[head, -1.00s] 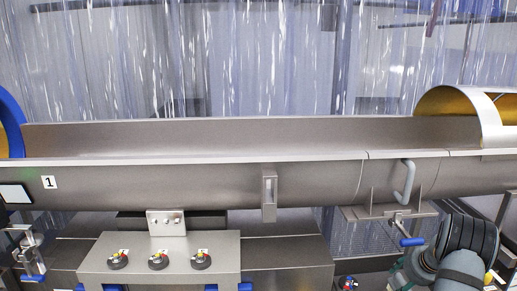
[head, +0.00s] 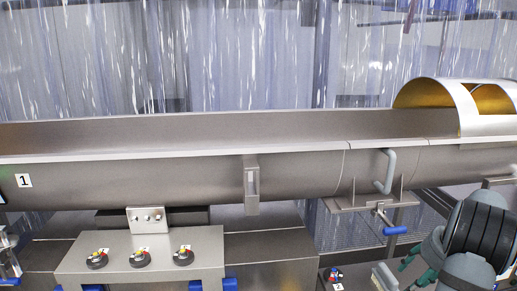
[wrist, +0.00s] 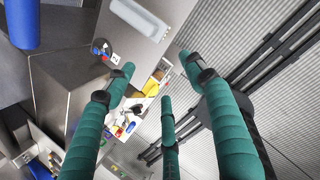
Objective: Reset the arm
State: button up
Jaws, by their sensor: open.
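My gripper (wrist: 158,78) has several ribbed green fingers in the wrist view. They are spread apart with nothing between them. Part of my arm shows at the lower right of the head view, with teal finger parts (head: 412,257) beside it, below the right part of the long steel drum trough (head: 200,178). The gripper's tips are not clear in the head view.
A grey handle (head: 386,172) and a blue-gripped lever (head: 395,230) are at the trough's right part. A steel control box (head: 140,262) with several knobs stands below. In the wrist view, a cluttered shelf with a yellow item (wrist: 151,88) lies beyond the fingers.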

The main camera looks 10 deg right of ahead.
jog(key=s+a+f+n+g+y, duration=0.25)
jog(key=s+a+f, duration=0.2)
jog(key=s, duration=0.35)
jog(key=s+a+f+n+g+y, duration=0.1)
jog(key=s+a+f+n+g, duration=0.25)
jog(key=s+f, duration=0.3)
jog(key=w+a+f+n+g+h, duration=0.1)
jog(key=a+n+h, duration=0.3)
jog(key=n, duration=0.4)
jog(key=w+a+f+n+g+h+b, duration=0.1)
jog(key=a+f+n+g+h, duration=0.2)
jog(key=n+h, duration=0.3)
jog(key=a+f+n, duration=0.1)
jog(key=n, duration=0.2)
jog(key=shift+w+a+b, duration=0.3)
jog(key=shift+w+a, duration=0.1)
jog(key=shift+h, duration=0.25)
